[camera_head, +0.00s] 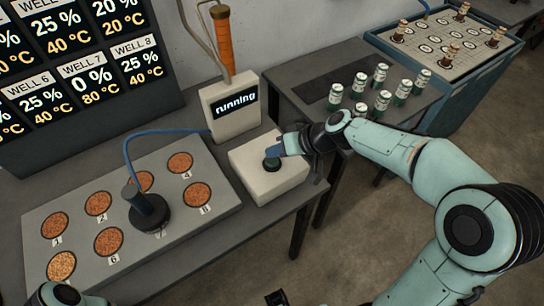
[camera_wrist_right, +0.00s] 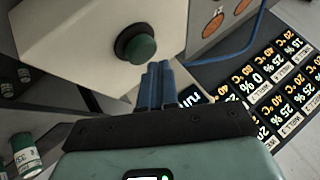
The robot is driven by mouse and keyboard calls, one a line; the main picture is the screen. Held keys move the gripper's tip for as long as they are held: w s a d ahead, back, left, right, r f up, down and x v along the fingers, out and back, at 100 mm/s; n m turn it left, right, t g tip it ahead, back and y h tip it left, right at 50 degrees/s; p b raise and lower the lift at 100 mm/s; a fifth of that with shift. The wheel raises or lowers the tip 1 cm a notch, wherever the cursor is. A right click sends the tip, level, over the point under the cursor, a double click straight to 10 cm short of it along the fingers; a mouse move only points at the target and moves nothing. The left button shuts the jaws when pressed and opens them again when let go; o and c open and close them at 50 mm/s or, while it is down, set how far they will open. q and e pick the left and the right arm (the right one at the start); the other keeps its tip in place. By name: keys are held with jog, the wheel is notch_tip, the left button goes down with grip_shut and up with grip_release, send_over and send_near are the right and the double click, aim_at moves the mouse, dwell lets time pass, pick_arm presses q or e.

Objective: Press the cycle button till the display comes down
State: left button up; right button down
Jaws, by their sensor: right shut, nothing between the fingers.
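The cycle button (camera_head: 271,164) is a dark green round knob on top of a white box (camera_head: 262,186) on the grey bench. In the right wrist view the button (camera_wrist_right: 140,47) sits in a black collar, just beyond my fingertips. The display (camera_head: 235,104) reads "running" on a pale upright housing behind the button box. My right gripper (camera_head: 281,147) is shut and empty, its blue fingers right by the button. In the right wrist view the fingertips (camera_wrist_right: 158,68) appear close to it; I cannot tell whether they touch.
A plate of numbered wells (camera_head: 135,210) with a dark plug (camera_head: 148,209) and blue cable lies at left. A large panel of well readings (camera_head: 80,60) stands behind. Several green-and-white vials (camera_head: 360,83) stand on the right table. A blue-edged tray (camera_head: 440,45) is at far right.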

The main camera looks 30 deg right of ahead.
aim_at(276, 160)
pick_arm(q)
jog(key=shift+r, duration=0.15)
pick_arm(e)
jog(key=shift+r, duration=0.25)
jog(key=shift+r+p, duration=1.7)
jog(key=shift+r, duration=0.8)
pick_arm(q)
jog(key=r, duration=0.1)
jog(key=w+r, duration=0.1)
jog(key=r, duration=0.1)
jog(key=shift+w+r, duration=0.25)
jog(key=shift+w, duration=0.05)
pick_arm(e)
jog(key=shift+f, duration=0.1)
pick_arm(q)
jog(key=shift+s, duration=0.1)
